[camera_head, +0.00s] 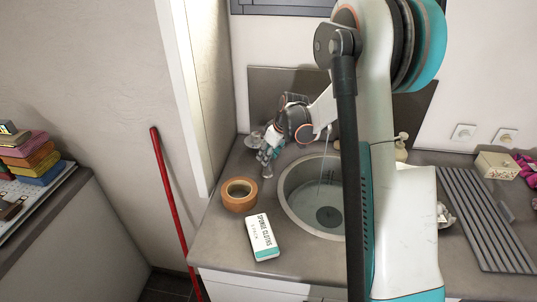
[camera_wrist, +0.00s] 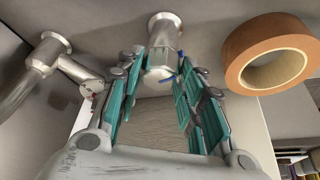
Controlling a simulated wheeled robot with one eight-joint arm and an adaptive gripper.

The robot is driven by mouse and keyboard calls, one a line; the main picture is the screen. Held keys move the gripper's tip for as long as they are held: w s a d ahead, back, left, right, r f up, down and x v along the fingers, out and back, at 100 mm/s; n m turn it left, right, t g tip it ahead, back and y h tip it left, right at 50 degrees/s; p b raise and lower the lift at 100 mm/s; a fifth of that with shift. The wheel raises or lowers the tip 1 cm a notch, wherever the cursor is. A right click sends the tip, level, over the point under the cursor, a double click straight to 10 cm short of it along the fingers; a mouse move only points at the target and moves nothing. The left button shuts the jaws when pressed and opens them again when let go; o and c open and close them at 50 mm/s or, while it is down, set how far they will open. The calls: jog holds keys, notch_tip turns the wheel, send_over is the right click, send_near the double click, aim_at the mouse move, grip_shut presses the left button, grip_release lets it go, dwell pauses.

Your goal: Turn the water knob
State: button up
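The water knob is a short silver metal post on the counter, left of the sink. It shows in the wrist view (camera_wrist: 163,32), and partly in the head view (camera_head: 267,171) below my gripper. My gripper (camera_head: 270,152) reaches down over it. In the wrist view the teal fingers of my gripper (camera_wrist: 162,75) are spread, one on each side of the knob; whether they touch it I cannot tell. A silver faucet (camera_wrist: 52,62) stands at the left of the wrist view. In the head view a thin water stream (camera_head: 324,172) falls into the sink (camera_head: 287,205).
An orange tape roll (camera_head: 239,207) lies close to the knob, also in the wrist view (camera_wrist: 240,55). A sponge cloths box (camera_head: 262,238) lies in front. A glass-like item (camera_head: 254,139) is behind my gripper. A drying rack (camera_head: 490,220) is at the right.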

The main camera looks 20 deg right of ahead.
jog(key=shift+c, duration=1.1)
jog(key=shift+m+h+b, duration=0.3)
jog(key=shift+m+h, duration=0.3)
jog(key=shift+m, duration=0.8)
jog(key=o, duration=1)
jog(key=shift+o, duration=0.2)
jog(key=v, duration=1.2)
jog(key=shift+s, duration=0.15)
jog(key=shift+f, duration=0.1)
